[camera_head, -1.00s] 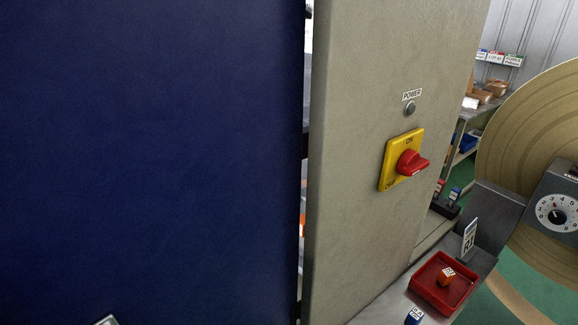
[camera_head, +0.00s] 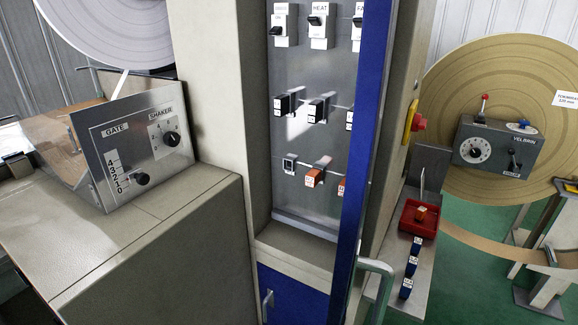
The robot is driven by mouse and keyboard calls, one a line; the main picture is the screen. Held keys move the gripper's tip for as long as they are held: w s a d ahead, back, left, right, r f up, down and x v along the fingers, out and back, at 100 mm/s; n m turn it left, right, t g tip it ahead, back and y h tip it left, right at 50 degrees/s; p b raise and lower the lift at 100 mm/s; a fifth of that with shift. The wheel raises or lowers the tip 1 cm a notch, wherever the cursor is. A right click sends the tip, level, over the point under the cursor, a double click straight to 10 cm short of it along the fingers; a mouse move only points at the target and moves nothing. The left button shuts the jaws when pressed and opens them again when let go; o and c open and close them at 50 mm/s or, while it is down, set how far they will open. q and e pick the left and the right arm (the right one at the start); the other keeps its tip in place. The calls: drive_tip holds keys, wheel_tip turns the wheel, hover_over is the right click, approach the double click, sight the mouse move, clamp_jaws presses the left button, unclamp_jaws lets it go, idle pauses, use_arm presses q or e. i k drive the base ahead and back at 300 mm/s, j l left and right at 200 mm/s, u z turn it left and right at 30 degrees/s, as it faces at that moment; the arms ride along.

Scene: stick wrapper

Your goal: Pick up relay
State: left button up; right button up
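A small orange relay (camera_head: 421,214) lies in a red tray (camera_head: 405,228) on the side shelf right of the cabinet. Several small blue blocks, perhaps relays (camera_head: 413,265), stand in a row in front of the tray. Inside the open cabinet, an orange relay (camera_head: 314,177) sits in the bottom row of the grey back panel (camera_head: 300,140), and another orange one is partly hidden by the blue door (camera_head: 361,150). Black relays (camera_head: 318,110) sit in the row above. The task does not show which relay is meant. Neither gripper is in view.
The blue door stands edge-on at the cabinet's right side, with a pale green handle (camera_head: 386,290) in front. A control box (camera_head: 138,145) with knobs stands at left. A large tan reel (camera_head: 465,85) and a dial box (camera_head: 497,150) are at right.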

sight(406, 287)
drive_tip(key=k+l+z, duration=0.15)
drive_tip(key=l, duration=0.9)
drive_tip(key=l+z, duration=0.2)
drive_tip(key=l, duration=0.85)
